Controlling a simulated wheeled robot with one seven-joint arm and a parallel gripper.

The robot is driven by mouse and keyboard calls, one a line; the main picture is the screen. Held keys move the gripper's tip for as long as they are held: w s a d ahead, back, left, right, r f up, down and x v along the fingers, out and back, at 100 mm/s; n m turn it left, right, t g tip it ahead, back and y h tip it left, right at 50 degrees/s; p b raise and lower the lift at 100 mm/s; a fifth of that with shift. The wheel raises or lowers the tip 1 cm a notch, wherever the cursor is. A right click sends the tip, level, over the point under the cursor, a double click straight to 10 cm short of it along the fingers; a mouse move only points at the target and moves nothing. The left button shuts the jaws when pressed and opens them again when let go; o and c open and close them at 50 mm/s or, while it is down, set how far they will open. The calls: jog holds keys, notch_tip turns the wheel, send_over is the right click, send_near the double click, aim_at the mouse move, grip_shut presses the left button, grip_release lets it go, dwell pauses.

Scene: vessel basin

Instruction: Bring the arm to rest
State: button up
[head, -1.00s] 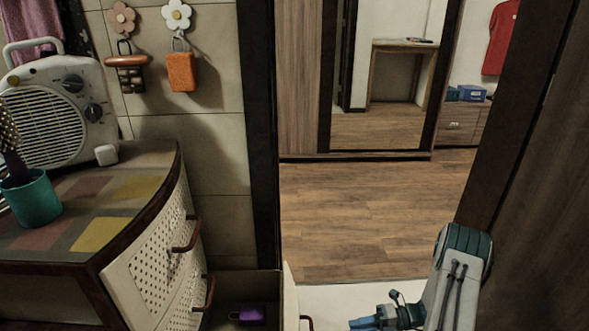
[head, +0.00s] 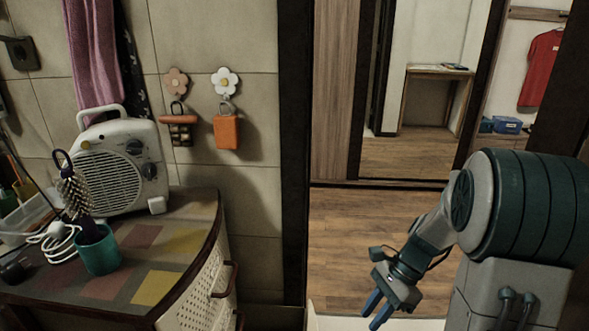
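My gripper (head: 376,310) is low in the head view, right of the middle, in front of the doorway. Its two blue fingers point down and to the left, with a narrow gap between them. Nothing shows between the fingers. My arm is folded on the right side of the picture, with the forearm reaching down to the left. The gripper is apart from the cabinet and touches nothing that I can see.
A cabinet (head: 190,268) at left bears a white heater (head: 108,168), a teal cup (head: 97,252) with a brush, and a white cable (head: 60,240). An orange item (head: 227,131) hangs from a wall hook. Wooden floor (head: 345,240) beyond the doorway is clear.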

jog(key=s+a+r+n+t+h+p, duration=0.1)
jog(key=s+r+n+t+h+p, duration=0.2)
jog(key=r+n, duration=0.4)
jog(key=s+a+r+n+t+h+p, duration=0.1)
jog(key=s+r+n+p, duration=0.5)
jog(key=r, duration=0.7)
jog(key=shift+s+a+r+n+t+h, duration=0.15)
jog(key=shift+s+r+n+t+h, duration=0.2)
jog(key=shift+s+n+t+h, duration=0.7)
jog(key=shift+w, duration=0.3)
